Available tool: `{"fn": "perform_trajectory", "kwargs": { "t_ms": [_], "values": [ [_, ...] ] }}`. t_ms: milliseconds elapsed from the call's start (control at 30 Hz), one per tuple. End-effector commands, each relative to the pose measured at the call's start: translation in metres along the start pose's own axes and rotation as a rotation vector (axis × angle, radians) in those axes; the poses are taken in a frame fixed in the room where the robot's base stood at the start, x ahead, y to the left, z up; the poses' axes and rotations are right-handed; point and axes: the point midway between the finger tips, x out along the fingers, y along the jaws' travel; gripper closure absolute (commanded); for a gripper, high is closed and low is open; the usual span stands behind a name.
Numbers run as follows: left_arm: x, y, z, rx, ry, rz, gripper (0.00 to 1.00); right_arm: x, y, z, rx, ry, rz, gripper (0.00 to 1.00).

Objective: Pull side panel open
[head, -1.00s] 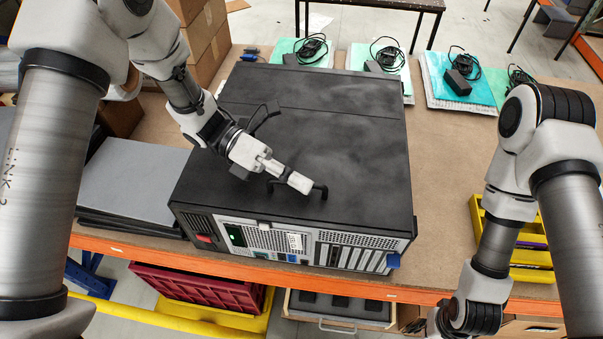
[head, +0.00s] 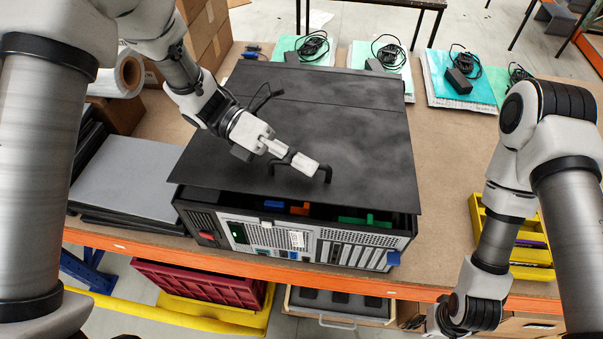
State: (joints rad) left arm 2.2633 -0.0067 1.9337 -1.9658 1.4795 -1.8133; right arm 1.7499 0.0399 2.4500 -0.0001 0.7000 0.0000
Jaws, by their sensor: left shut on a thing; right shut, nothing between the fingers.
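The black side panel (head: 345,130) lies on top of the computer case (head: 300,237). Its front edge is raised, and a dark gap shows between it and the case. Blue, orange and green parts show inside the gap. My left gripper (head: 305,166) is shut on the black handle (head: 326,172) near the panel's front edge. My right arm hangs at the right; its gripper (head: 440,322) is low at the bottom edge, mostly cut off, with the fingers hard to see.
Grey laptops (head: 130,180) are stacked left of the case. A yellow bin (head: 525,255) stands at the right. Chargers on folders (head: 460,80) line the back of the table. The brown tabletop (head: 440,170) is clear right of the case.

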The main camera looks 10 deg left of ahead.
Motion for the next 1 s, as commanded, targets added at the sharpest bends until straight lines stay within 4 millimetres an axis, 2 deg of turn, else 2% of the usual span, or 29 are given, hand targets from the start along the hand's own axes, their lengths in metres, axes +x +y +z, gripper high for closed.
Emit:
{"fn": "perform_trajectory", "kwargs": {
  "t_ms": [33,300,600,800,1000],
  "values": [
    [-0.005,-0.012,0.012,0.010,-0.003,0.000,1.00,-0.004,0.000,0.000,0.000,0.000,0.000,1.00],
    [-0.029,-0.057,0.068,0.011,-0.003,0.000,1.00,-0.011,0.000,0.000,0.000,0.000,0.000,1.00],
    [-0.054,-0.086,0.125,0.009,-0.003,-0.002,1.00,-0.012,0.000,0.000,0.000,0.000,0.000,1.00],
    [-0.062,-0.093,0.146,0.007,-0.004,-0.003,1.00,-0.013,0.000,0.000,0.000,0.000,0.000,1.00],
    [-0.065,-0.095,0.151,0.006,-0.004,-0.002,1.00,-0.013,0.000,0.000,0.000,0.000,0.000,1.00]
  ]
}}
